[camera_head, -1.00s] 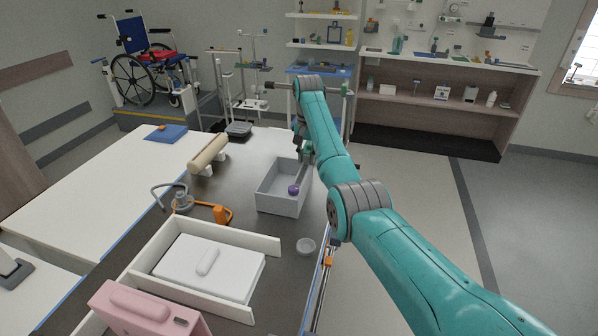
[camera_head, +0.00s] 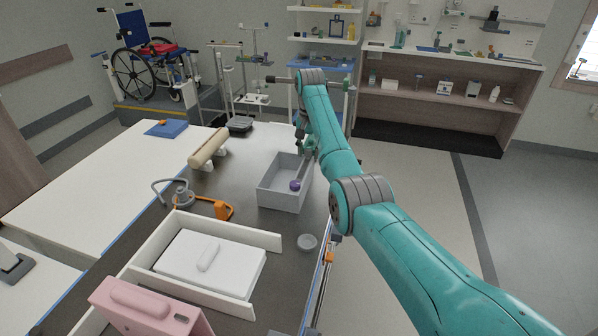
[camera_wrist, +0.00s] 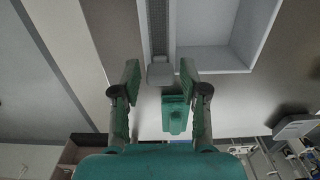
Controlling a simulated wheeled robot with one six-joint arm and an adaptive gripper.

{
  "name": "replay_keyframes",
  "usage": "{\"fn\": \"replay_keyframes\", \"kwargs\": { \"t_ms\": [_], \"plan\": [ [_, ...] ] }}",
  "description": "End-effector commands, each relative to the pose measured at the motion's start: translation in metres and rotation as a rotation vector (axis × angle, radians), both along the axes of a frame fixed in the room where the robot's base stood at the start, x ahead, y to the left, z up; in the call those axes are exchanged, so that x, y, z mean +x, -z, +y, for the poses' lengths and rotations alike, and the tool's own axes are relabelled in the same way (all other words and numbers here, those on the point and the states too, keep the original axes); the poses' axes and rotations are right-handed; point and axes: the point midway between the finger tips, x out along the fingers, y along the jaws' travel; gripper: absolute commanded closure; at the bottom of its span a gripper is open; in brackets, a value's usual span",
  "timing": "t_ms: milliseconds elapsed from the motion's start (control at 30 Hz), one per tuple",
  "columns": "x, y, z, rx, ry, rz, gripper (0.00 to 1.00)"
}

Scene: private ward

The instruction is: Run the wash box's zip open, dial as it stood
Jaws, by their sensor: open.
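The grey open-topped box (camera_head: 280,198), which I take to be the wash box, stands on the dark table top near its right edge. A purple round piece (camera_head: 295,185) sits inside it; I cannot tell whether this is the dial. In the wrist view, a dark ribbed track (camera_wrist: 158,28) runs along the box's side wall (camera_wrist: 210,60).
A small grey bowl (camera_head: 307,242) stands in front of the box. A tan roll (camera_head: 208,148) and an orange-handled device (camera_head: 215,207) lie to the left. A white tray with a lidded case (camera_head: 210,265) and a pink box (camera_head: 150,305) are nearer.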

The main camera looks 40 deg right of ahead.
Motion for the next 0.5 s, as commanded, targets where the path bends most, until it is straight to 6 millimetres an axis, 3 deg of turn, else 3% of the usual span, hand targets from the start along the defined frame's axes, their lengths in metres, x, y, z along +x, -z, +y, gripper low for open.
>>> {"fn": "replay_keyframes", "kwargs": {
  "t_ms": [167, 500],
  "plan": [
    [0.000, -0.003, 0.000, -0.001, 0.000, -0.001, 0.56],
    [0.000, -0.037, 0.000, 0.000, 0.000, -0.001, 0.56]
  ]
}}
